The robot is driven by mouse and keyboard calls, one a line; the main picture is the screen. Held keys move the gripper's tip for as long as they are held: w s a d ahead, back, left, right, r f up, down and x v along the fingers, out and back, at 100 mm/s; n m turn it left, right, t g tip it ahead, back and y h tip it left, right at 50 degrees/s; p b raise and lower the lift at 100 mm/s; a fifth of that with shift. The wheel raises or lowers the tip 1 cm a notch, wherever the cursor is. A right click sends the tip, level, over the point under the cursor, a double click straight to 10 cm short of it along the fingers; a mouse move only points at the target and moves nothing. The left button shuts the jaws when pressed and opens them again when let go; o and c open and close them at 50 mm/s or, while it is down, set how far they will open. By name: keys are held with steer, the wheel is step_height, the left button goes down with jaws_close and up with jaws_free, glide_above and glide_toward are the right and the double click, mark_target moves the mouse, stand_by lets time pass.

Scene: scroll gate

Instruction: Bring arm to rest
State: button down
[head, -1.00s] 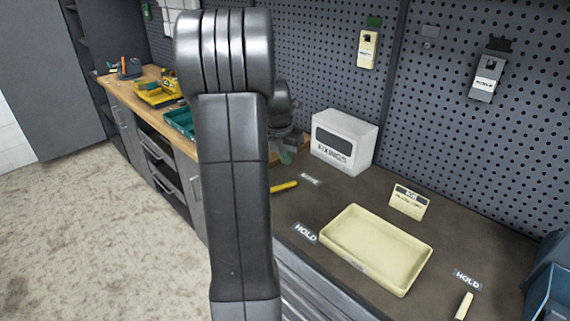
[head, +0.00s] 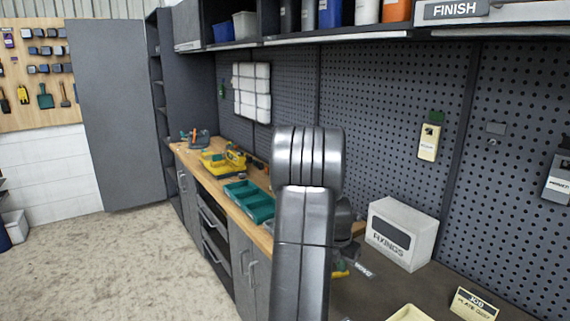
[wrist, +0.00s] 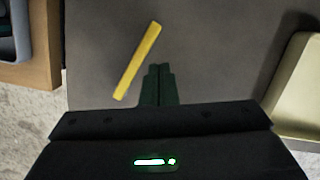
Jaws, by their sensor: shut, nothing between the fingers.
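My gripper (wrist: 158,84) shows in the wrist view with its two dark green fingers together and nothing between them. It is over the grey worktop (wrist: 210,50). A yellow stick (wrist: 138,60) lies on the worktop just left of the fingertips, apart from them in the picture. In the head view my arm stands upright in front of the bench and hides most of my gripper. A small yellow piece (head: 340,271) shows low beside the arm.
A cream tray (wrist: 299,92) is right of my gripper; its corner shows in the head view (head: 408,313). A white FIXINGS box (head: 402,234) stands at the back. A teal tray (head: 248,201) and yellow tool (head: 222,162) sit on the wooden bench. Open floor (head: 150,270) lies left.

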steer(key=shift+x, duration=2.5)
steer(key=shift+s, duration=0.1)
steer(key=b+v, duration=0.1)
steer(key=v, duration=1.2)
steer(key=p, duration=0.2)
glide_toward(342, 287)
steer(key=w+f, duration=0.1)
steer(key=w+d+f, duration=0.1)
steer(key=f, duration=0.1)
steer(key=w+f, duration=0.1)
steer(key=shift+d+f, duration=0.2)
steer(key=shift+f, duration=0.2)
steer(key=shift+s+a+f+b, duration=0.15)
steer(key=shift+s+f+b, duration=0.4)
steer(key=shift+s+b, duration=0.3)
steer(key=s+a+b, duration=0.3)
steer(key=s, duration=0.1)
steer(key=shift+s+a+b, duration=0.35)
steer(key=shift+s+b, duration=0.05)
steer(key=shift+s+a+r, duration=0.1)
steer(key=shift+s+a, duration=0.1)
steer(key=shift+a, duration=0.1)
steer(key=shift+s+a+r+m+g+h+b, duration=0.15)
steer(key=shift+a+m+b, duration=0.3)
steer(key=shift+m+b, duration=0.25)
steer(key=shift+s+a+f+m+g+h+b, duration=0.15)
steer(key=shift+a+m+b, duration=0.35)
steer(key=shift+m, duration=0.3)
